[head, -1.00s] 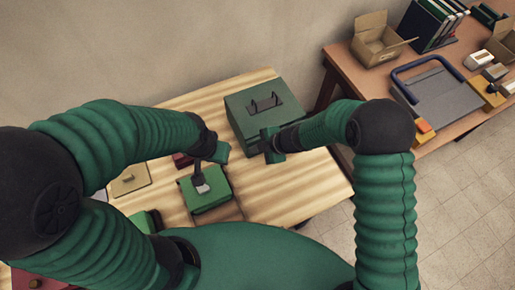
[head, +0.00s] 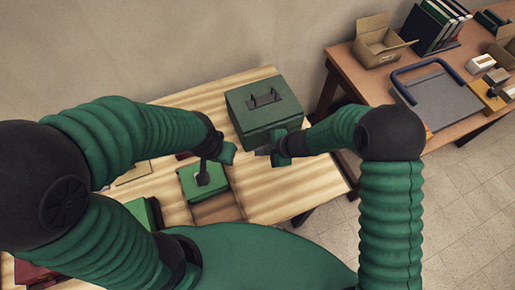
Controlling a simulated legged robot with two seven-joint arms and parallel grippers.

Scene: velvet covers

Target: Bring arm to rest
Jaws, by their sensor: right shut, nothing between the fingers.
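My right gripper (head: 263,150) is shut and empty. It is in front of the lower face of a green cash-box-like case with a dark handle (head: 258,112); I cannot tell whether it touches. My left gripper (head: 224,155) is to its left, above the wooden table (head: 310,172), its fingers mostly hidden by its own body. A dark upright part (head: 203,174) stands over a small green box (head: 190,184) below it; I cannot tell whether it belongs to the gripper.
A second table (head: 440,135) at the right holds an open cardboard box (head: 378,45), a grey board with a blue handle (head: 435,90) and dark binders (head: 425,22). Another green item (head: 141,212) and a dark red item (head: 32,272) lie at the lower left. The wooden table's right end is bare.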

